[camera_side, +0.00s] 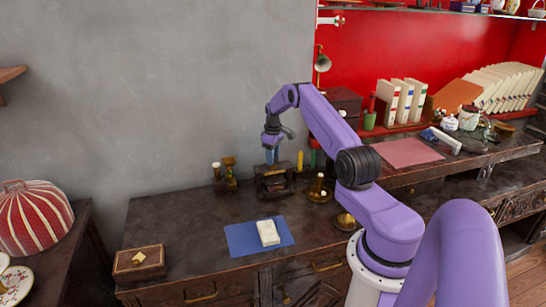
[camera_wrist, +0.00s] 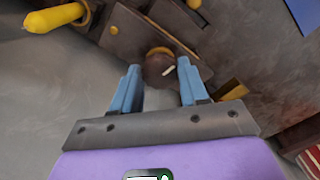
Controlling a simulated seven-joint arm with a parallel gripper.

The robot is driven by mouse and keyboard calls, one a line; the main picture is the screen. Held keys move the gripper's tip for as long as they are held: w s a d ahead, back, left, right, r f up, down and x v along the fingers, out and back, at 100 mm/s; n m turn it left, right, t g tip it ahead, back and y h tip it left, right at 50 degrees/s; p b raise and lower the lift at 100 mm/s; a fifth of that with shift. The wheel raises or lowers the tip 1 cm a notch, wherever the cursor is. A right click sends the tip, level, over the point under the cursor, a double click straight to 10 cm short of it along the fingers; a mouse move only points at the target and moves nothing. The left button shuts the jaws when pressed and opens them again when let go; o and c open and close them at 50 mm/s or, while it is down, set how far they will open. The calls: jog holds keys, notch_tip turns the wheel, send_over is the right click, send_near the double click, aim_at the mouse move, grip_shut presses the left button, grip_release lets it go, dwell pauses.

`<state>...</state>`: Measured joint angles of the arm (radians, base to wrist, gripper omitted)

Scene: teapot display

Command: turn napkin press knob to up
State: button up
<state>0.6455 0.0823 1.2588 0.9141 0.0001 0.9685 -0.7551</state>
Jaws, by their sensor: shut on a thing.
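The napkin press (camera_side: 273,184) is a small dark wooden frame near the back of the cabinet top, by the grey wall. My gripper (camera_side: 272,156) points straight down over its top. In the wrist view the press knob (camera_wrist: 158,68) is round and dark brown, with a short pale mark and a yellowish rim behind it. The blue fingers of my gripper (camera_wrist: 157,80) stand on either side of the knob and are shut on it. The side view hides the knob behind the fingers, and I cannot read its setting.
A blue mat (camera_side: 238,240) with a white block (camera_side: 268,233) lies in front. A brass flask (camera_side: 318,190) stands right of the press, brass pieces (camera_side: 229,172) left. A yellow candle-like object (camera_wrist: 54,18) shows in the wrist view. A wooden box (camera_side: 139,263) sits front left.

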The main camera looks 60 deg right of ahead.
jog(key=shift+n, duration=0.8)
jog(key=o, duration=1.1)
jog(key=shift+c, duration=0.2)
notch_tip(320, 180, up, 18)
jog(key=shift+f, duration=0.25)
